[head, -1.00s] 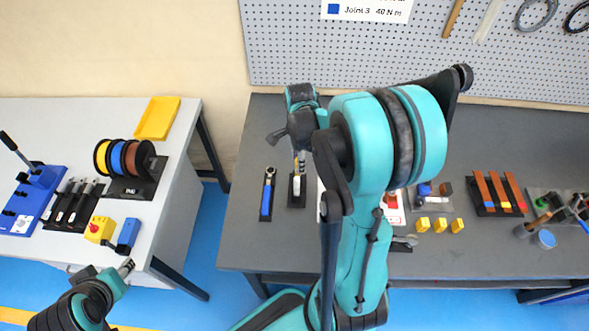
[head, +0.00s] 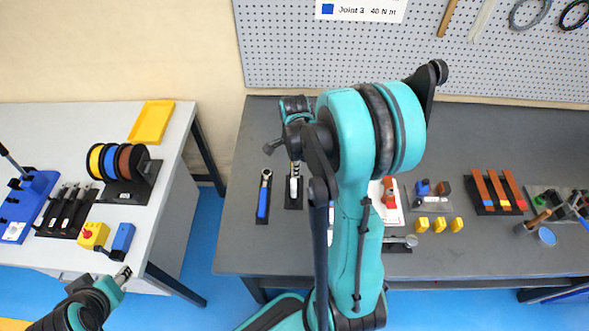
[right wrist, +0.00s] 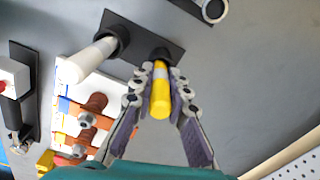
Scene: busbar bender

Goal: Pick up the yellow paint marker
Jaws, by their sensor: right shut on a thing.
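The yellow paint marker (right wrist: 160,98) shows in the right wrist view between the fingers of my right gripper (right wrist: 160,85), which is shut on it. Its far end is at a round socket of the black holder (right wrist: 142,40); I cannot tell whether it is still seated. A white marker (right wrist: 88,60) stands in the other socket, beside my fingers. In the head view the white marker (head: 294,187) shows below my right gripper (head: 297,167), and the yellow one is hidden. My left gripper (head: 122,275) is at lower left, beside the light table; its jaws are too small to read.
A blue-handled ratchet tool (head: 263,196) lies left of the holder on the grey bench (head: 450,262). Red-brown busbar pieces (right wrist: 90,110) on a white sheet are close by. Several yellow blocks (head: 439,225) stand farther right. A pegboard (head: 420,60) closes the back.

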